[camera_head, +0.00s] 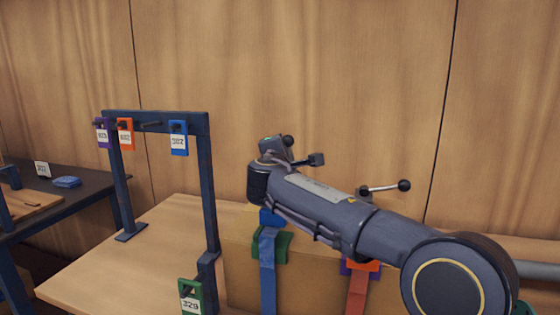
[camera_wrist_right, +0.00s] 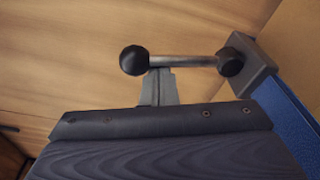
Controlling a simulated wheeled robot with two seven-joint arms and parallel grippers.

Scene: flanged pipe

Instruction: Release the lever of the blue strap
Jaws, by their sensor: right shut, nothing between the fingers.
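The blue strap (camera_head: 268,275) hangs down the front of the tan box in the head view, partly hidden behind my right arm. In the right wrist view, its blue edge (camera_wrist_right: 288,118) shows at right, beside a grey block. A lever (camera_wrist_right: 185,61), a metal bar with black ball ends, lies across the view next to that block. My right gripper (camera_wrist_right: 158,88) is shut and empty, its tip just below the bar near the left ball; whether they touch is unclear. In the head view the hand is at the far end of my right arm. My left gripper is not in view.
An orange strap (camera_head: 357,292) hangs right of the blue one; a ball-ended lever (camera_head: 385,187) stands above it. A dark rack (camera_head: 160,118) at left holds purple, orange and blue tags. A green tag (camera_head: 190,297) hangs lower. The wooden tabletop (camera_head: 165,245) is clear under the rack.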

